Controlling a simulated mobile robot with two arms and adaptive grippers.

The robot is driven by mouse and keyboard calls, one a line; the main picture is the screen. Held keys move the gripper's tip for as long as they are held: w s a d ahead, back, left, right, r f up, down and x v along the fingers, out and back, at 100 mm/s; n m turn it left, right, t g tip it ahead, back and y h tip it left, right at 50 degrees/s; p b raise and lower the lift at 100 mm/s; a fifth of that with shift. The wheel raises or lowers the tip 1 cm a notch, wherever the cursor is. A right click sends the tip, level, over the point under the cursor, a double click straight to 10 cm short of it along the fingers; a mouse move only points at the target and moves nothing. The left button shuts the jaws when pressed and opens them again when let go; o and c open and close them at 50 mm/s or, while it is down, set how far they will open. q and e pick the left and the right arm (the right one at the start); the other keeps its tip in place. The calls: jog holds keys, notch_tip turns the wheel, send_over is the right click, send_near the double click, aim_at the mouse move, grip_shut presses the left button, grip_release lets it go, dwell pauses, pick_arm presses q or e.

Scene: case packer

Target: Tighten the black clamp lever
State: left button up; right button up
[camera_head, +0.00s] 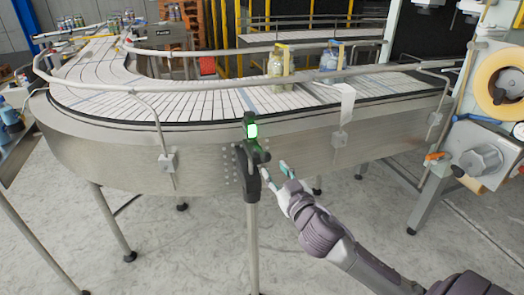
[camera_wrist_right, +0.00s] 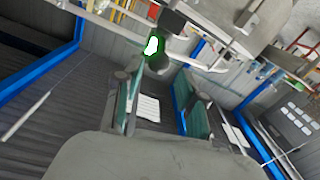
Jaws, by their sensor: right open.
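The black clamp lever (camera_head: 262,157) is a small dark part on the black bracket (camera_head: 252,188) fixed to the front of the conveyor. A green-lit sensor (camera_head: 251,131) sits just above it. In the right wrist view the green light (camera_wrist_right: 152,46) shows near the top, with a dark rounded part (camera_wrist_right: 158,65) below it. My right gripper (camera_head: 276,169) is open and empty, just right of and slightly below the lever. Its teal-padded fingers (camera_wrist_right: 160,88) spread apart in the wrist view. Contact with the lever cannot be made out. My left gripper is not in view.
The curved conveyor (camera_head: 150,155) with guide rails fills the back. A machine with a tape roll (camera_head: 503,78) and a grey knob (camera_head: 482,160) is at right. The floor in front is clear.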

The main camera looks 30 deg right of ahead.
aim_at(268, 161)
jog(key=w, duration=0.2)
jog(key=w+d+p, duration=0.1)
jog(key=w, duration=0.2)
jog(key=w+p, duration=0.1)
jog(key=w, duration=0.1)
jog(key=shift+w+d+r, duration=0.15)
jog(key=shift+w+d, duration=0.05)
jog(key=shift+w, duration=0.15)
jog(key=shift+w+d, duration=0.1)
jog(key=shift+w, duration=0.45)
jog(key=c, duration=0.7)
jog(key=shift+f, duration=0.2)
grip_shut()
